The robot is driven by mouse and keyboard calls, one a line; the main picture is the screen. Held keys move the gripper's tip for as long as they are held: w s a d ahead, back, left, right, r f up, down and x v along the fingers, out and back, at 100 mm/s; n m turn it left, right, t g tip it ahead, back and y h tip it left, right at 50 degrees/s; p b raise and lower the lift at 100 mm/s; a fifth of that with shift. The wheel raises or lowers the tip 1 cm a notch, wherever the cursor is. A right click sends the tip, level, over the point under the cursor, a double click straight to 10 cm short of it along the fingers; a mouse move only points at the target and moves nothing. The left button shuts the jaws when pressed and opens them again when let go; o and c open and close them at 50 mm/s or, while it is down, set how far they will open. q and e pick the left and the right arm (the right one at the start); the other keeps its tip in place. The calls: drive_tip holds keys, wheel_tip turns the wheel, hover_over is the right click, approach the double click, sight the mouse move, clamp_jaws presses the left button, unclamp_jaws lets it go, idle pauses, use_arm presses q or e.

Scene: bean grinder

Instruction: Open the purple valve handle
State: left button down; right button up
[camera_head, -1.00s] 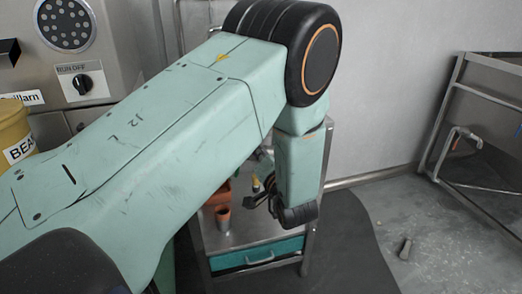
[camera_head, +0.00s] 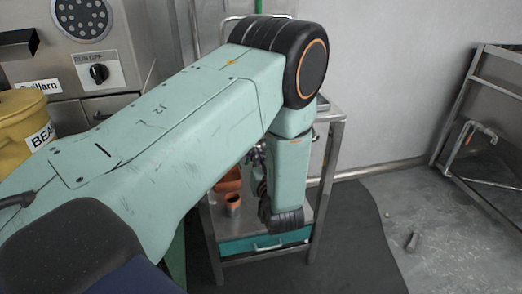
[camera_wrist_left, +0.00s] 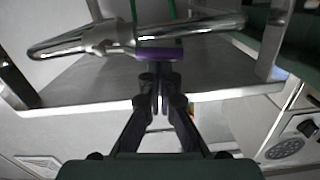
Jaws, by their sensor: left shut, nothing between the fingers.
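The purple valve handle (camera_wrist_left: 158,53) shows in the left wrist view as a short purple bar below a shiny metal pipe (camera_wrist_left: 105,37). My left gripper (camera_wrist_left: 159,84) is shut and empty. Its fingertips appear just below the purple handle in the picture; I cannot tell whether they touch it. In the head view my left arm hides the handle, and only dark parts of the gripper show past the arm, over the metal cart (camera_head: 330,130). My right gripper is not in view.
A yellow bean bin (camera_head: 22,125) and a steel machine with a knob (camera_head: 98,73) stand at the left. Terracotta-coloured cups (camera_head: 233,200) sit on the cart above a teal drawer (camera_head: 262,242).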

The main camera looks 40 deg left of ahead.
use_arm(q)
drive_tip(key=shift+s+a+f, duration=0.1)
drive_tip(key=shift+f, duration=0.45)
idle(0.4)
drive_tip(key=s+d+r+p, duration=0.4)
drive_tip(key=s+d+p, duration=0.2)
drive_tip(key=s+d, duration=0.1)
drive_tip(key=shift+d+r, duration=0.2)
drive_tip(key=shift+d, duration=0.35)
